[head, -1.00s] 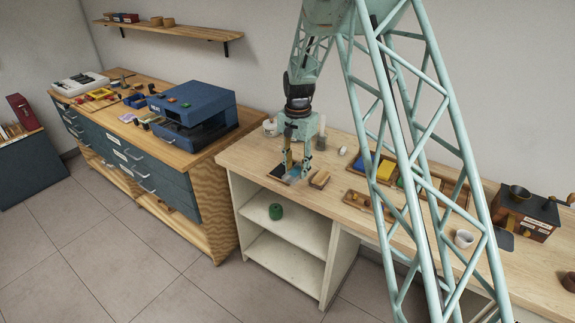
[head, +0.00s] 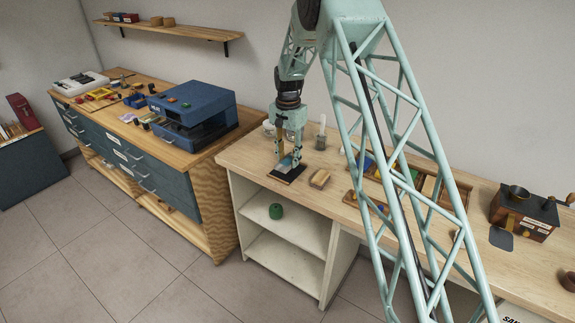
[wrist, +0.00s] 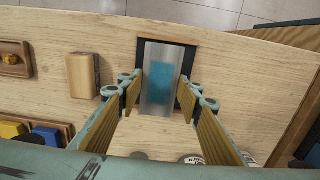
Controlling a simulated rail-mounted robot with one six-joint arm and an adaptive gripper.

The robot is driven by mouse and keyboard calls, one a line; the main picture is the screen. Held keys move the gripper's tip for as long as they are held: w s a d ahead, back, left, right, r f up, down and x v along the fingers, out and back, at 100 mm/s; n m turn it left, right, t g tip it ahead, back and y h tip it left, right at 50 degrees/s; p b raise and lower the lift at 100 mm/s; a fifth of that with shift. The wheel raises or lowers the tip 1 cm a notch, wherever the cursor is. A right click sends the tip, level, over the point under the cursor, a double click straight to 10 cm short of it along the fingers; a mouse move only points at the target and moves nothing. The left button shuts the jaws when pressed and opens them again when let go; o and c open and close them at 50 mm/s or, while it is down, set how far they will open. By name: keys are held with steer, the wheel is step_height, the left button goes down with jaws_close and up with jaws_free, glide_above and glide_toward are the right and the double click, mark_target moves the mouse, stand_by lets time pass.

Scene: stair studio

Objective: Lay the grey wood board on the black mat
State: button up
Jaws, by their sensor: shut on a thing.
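The grey board (wrist: 157,104), with a blue patch on its face, is between the two fingers of my gripper (wrist: 160,86) in the wrist view. My gripper is shut on it by its long sides. The black mat (wrist: 194,46) shows as a dark border around the board's far end and sides. In the head view my gripper (head: 287,165) is low over the black mat (head: 291,178), near the bench's front left, and the board (head: 285,161) shows partly between the fingers. I cannot tell whether the board touches the mat.
A wooden block (head: 320,178) lies just right of the mat; it also shows in the wrist view (wrist: 83,76). A wooden tray (head: 372,170) with coloured blocks is farther right. A white brush-like item (head: 321,133) stands behind. The bench's front edge is close.

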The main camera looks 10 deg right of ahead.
mark_target(288, 160)
steer(key=shift+w+a+f, duration=0.1)
steer(key=shift+w+f, duration=0.05)
steer(key=shift+w, duration=0.2)
steer(key=shift+f, duration=1.65)
steer(key=shift+f, duration=0.15)
steer(key=o, duration=0.8)
steer(key=shift+o, duration=0.2)
step_height(288, 160, up, 11)
steer(key=shift+r, duration=0.65)
